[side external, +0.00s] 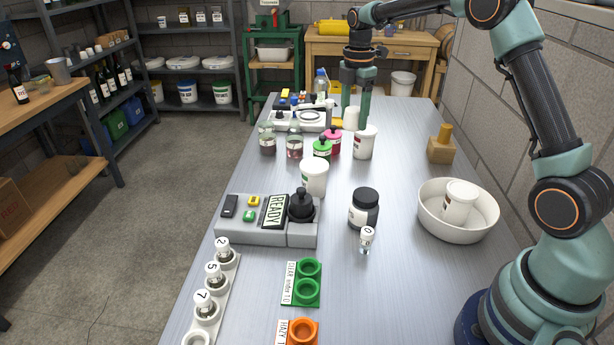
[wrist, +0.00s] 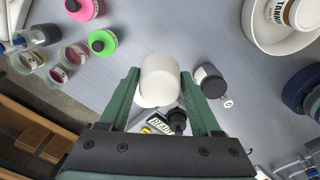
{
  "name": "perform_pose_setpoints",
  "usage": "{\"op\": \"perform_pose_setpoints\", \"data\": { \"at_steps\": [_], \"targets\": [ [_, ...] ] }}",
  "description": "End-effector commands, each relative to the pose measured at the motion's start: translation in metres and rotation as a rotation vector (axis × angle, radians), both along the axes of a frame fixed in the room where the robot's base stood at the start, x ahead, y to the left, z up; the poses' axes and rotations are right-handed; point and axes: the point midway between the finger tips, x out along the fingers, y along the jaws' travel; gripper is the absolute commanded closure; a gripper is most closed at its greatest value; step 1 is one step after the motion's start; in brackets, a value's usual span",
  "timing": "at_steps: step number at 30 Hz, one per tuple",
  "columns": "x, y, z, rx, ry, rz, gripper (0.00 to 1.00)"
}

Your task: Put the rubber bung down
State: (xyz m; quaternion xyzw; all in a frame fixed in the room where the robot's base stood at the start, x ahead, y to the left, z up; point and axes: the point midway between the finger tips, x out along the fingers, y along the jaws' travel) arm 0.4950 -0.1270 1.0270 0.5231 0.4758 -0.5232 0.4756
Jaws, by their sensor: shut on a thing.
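The rubber bung (side external: 351,117) appears as a pale, off-white rounded piece between the fingers of my gripper (side external: 356,112), towards the far end of the steel bench. In the wrist view my gripper (wrist: 160,75) has its two green fingers on either side of the white bung (wrist: 160,78). The gripper is shut on it. A white tub (side external: 365,142) stands in front of it in the side view. I cannot tell whether the bung's underside touches the bench (side external: 410,130).
Pink (side external: 333,140) and green (side external: 322,149) bottles and another white tub (side external: 313,178) are nearer. A wooden block (side external: 441,150) and white bowl (side external: 430,215) stand right. Bench is bare between the tub and block.

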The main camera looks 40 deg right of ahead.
Motion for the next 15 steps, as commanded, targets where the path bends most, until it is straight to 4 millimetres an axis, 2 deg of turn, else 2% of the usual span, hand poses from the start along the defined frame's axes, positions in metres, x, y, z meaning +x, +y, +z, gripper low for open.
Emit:
{"op": "perform_pose_setpoints", "data": {
  "at_steps": [3,8,15],
  "targets": [
    [0.001,0.0,0.017,-0.001,-0.004,0.0,1.0],
    [-0.004,-0.003,0.029,0.0,-0.002,0.031,1.0],
    [-0.039,-0.018,0.034,-0.001,-0.002,0.262,1.0]
  ]
}}
